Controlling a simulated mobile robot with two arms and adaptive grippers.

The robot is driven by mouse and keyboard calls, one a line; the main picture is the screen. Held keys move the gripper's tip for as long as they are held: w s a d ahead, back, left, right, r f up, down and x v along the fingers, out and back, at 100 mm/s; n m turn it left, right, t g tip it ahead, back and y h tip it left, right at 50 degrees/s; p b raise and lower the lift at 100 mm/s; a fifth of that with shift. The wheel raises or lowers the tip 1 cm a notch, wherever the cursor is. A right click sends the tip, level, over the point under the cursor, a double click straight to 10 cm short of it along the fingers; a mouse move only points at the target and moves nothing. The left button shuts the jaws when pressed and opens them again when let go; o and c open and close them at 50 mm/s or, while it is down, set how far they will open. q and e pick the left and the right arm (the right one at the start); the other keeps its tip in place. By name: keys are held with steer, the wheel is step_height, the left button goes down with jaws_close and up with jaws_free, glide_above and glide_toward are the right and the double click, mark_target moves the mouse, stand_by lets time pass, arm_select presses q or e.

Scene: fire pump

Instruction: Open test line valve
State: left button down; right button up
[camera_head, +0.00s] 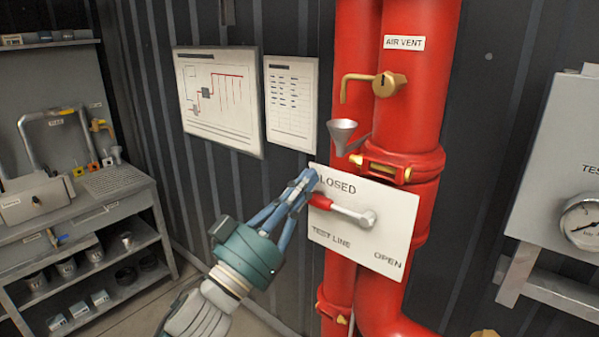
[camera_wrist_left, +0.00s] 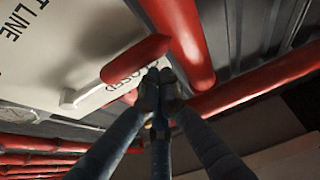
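The test line valve is a lever with a red grip (camera_head: 321,201) and a metal arm (camera_head: 350,213) on a white plate (camera_head: 335,236) fixed to red pipes. The plate reads CLOSED at upper left, TEST LINE below and OPEN at lower right. The lever's grip points left, toward the CLOSED side. My left gripper (camera_head: 312,179) is at the plate's upper left edge, just above the grip. In the left wrist view its fingertips (camera_wrist_left: 160,84) are together, beside the red grip (camera_wrist_left: 136,60). I cannot tell whether they touch it. My right gripper is not in view.
Red vertical pipes (camera_head: 410,100) carry a brass air vent tap (camera_head: 388,84) and a metal funnel (camera_head: 342,132) above the plate. A grey box with a gauge (camera_head: 582,222) is at right. A shelf bench (camera_head: 75,215) stands at left.

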arm_select(q)
steer(key=shift+s+a+f, duration=0.1)
steer(key=shift+s+f, duration=0.05)
steer(key=shift+f, duration=0.6)
